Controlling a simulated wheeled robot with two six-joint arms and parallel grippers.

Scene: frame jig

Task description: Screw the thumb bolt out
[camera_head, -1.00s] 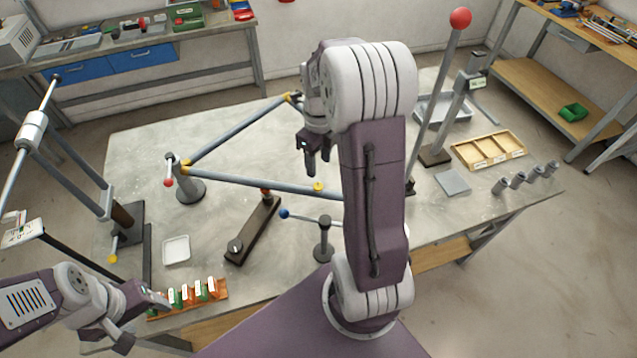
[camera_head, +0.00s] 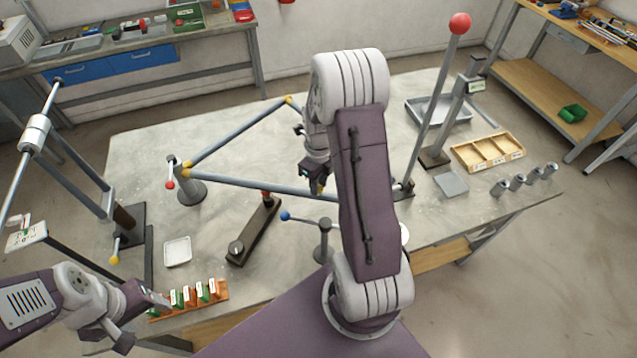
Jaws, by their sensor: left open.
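A triangular frame of grey-blue tubes (camera_head: 255,188) stands above the table, with small yellow parts at its joints. One yellow part (camera_head: 288,100) is at the back corner and another (camera_head: 186,173) at the left corner. A third yellow piece, which looks like a thumb bolt (camera_head: 323,188), is on the front tube, partly hidden by my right gripper. My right gripper (camera_head: 313,183) points down at this yellow piece; whether it touches it or how its jaws stand cannot be told. My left gripper (camera_head: 144,322) is open and empty at the lower left, beside the rack of coloured pieces.
A red-ball post (camera_head: 459,24) rises right of my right arm. A wooden tray (camera_head: 488,152) and several grey cylinders (camera_head: 516,182) stand at the right. A blue-knobbed lever (camera_head: 285,216), a dark bar (camera_head: 255,232), a white dish (camera_head: 177,251) and the coloured rack (camera_head: 215,302) are at the front.

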